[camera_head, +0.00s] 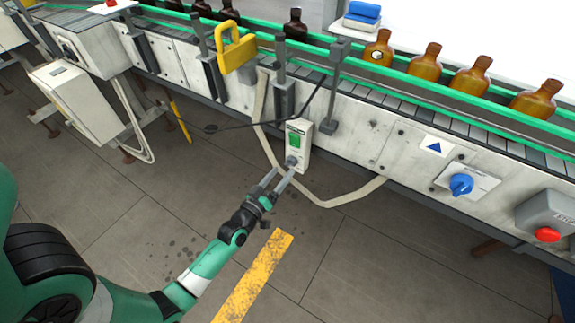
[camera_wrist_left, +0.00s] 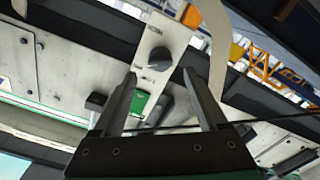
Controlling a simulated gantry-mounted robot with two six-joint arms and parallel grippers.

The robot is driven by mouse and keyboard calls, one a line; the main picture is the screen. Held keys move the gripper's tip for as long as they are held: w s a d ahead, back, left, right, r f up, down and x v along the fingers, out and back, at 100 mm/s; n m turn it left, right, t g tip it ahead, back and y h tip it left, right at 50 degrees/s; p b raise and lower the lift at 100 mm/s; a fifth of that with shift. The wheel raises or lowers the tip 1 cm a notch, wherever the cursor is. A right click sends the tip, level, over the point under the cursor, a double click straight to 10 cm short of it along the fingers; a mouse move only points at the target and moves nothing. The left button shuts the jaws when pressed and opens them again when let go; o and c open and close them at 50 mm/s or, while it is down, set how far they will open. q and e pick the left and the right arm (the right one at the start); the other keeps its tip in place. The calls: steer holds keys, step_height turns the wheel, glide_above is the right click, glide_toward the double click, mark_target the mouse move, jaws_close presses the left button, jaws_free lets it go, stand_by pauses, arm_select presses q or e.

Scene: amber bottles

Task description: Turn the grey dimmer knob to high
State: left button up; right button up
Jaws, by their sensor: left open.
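The grey dimmer knob (camera_head: 291,161) is on the lower part of a narrow white control box (camera_head: 304,151) on the conveyor's side. My left gripper (camera_head: 280,174) is open just in front of the knob, its two fingers pointing at it. In the left wrist view the knob (camera_wrist_left: 159,60) looks dark grey and lies just past the fingertips, between the lines of the two fingers (camera_wrist_left: 159,78). I cannot tell whether either finger touches it. A green switch (camera_head: 296,138) sits above the knob on the same box. The right gripper is not in view.
A pale looped hose (camera_head: 340,199) hangs around the box and a thin dark cable (camera_head: 240,126) runs past it. A blue knob (camera_head: 461,184) and a red stop button (camera_head: 547,234) are to the right. Amber bottles (camera_head: 425,62) stand on the conveyor. The floor below is open.

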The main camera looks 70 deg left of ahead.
mark_target(288, 165)
arm_select(q)
steer(key=x, duration=0.4)
steer(key=shift+w+a, duration=0.1)
steer(key=shift+w, duration=0.05)
jaws_close()
